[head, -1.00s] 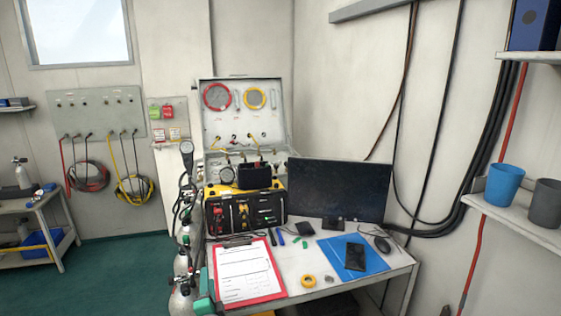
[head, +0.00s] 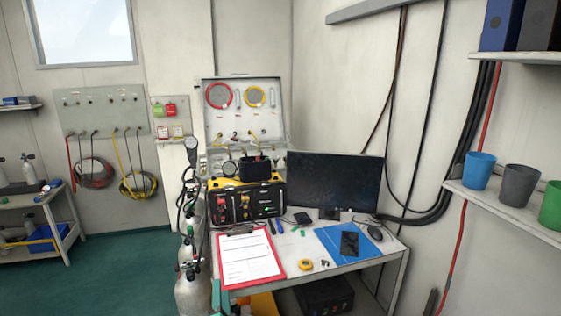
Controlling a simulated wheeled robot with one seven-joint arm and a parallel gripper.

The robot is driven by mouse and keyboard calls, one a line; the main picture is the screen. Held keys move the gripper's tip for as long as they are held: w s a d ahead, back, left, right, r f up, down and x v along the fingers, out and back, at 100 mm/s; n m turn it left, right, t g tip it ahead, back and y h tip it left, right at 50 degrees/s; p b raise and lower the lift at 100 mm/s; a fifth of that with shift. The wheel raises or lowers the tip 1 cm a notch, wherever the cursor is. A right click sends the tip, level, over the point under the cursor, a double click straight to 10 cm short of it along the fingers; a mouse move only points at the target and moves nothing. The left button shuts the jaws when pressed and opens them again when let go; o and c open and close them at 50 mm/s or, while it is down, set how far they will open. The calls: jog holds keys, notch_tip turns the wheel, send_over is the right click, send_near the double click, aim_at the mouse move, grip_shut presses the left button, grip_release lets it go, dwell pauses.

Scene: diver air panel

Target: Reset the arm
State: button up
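Neither my arm nor my gripper shows in the head view, so I cannot see whether the gripper is open or shut.
A monitor (head: 334,183), a clipboard (head: 249,258), a blue mat (head: 330,239) and a yellow tape (head: 305,265) are on the desk. Gas cylinders (head: 193,291) stand at its left. A wall shelf (head: 520,215) with cups is at right. Green floor (head: 115,275) is clear at left.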

jog(key=s+d+f+n+h, duration=0.1)
jog(key=s+d+f+n, duration=0.4)
jog(key=s+d, duration=0.65)
jog(key=s+d+f+n+h, duration=0.1)
jog(key=s+d+f+n, duration=0.2)
jog(key=s+d+f, duration=0.8)
jog(key=s+r+n+g+h, duration=0.1)
jog(key=s+r, duration=0.2)
jog(key=s, duration=0.8)
jog(key=s+r+n+g, duration=0.1)
jog(key=s+r, duration=0.1)
jog(key=s, duration=0.9)
jog(key=s+a+r, duration=0.1)
jog(key=s+r, duration=0.2)
jog(key=s, duration=0.3)
jog(key=s+a+r+n+h, duration=0.1)
jog(key=s+a+r, duration=0.1)
jog(key=s, duration=0.4)
jog(key=shift+s+a+r+g, duration=0.15)
jog(key=shift+a+r+g, duration=0.15)
jog(key=shift+r, duration=0.45)
jog(key=shift+c, duration=0.7)
